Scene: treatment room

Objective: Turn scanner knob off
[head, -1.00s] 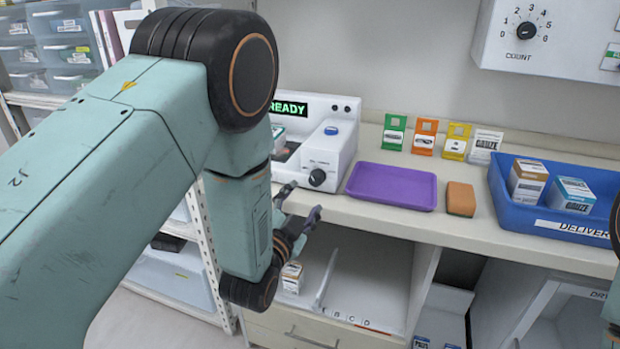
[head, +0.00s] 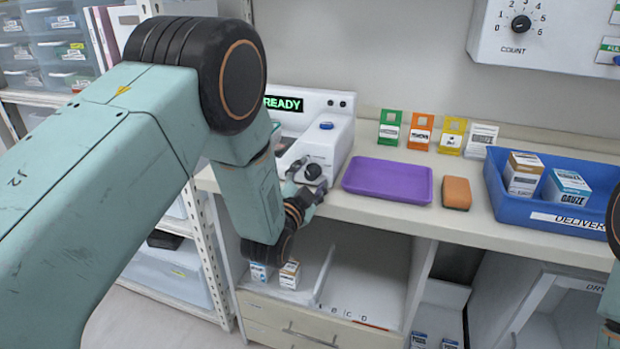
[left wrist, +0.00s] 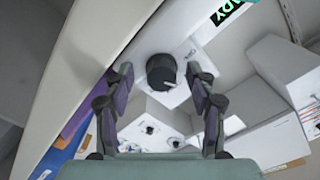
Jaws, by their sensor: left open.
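The scanner (head: 335,140) is a white box on the counter with a green READY display and a blue button on top. Its black knob (head: 313,171) is on the front face. In the left wrist view the knob (left wrist: 161,72) lies between and just beyond the fingertips. My left gripper (head: 306,181) is open in front of the knob, with its fingers on either side; it also shows in the left wrist view (left wrist: 160,78). I cannot tell whether a finger touches the knob. My right gripper is not in view; part of my right arm shows at the right edge.
A purple tray (head: 388,196) and an orange-brown sponge (head: 456,193) lie right of the scanner. A blue delivery bin (head: 520,208) holds boxes. Coloured cards stand behind. A wall panel with a COUNT knob (head: 521,23) hangs above. Open shelving is below the counter.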

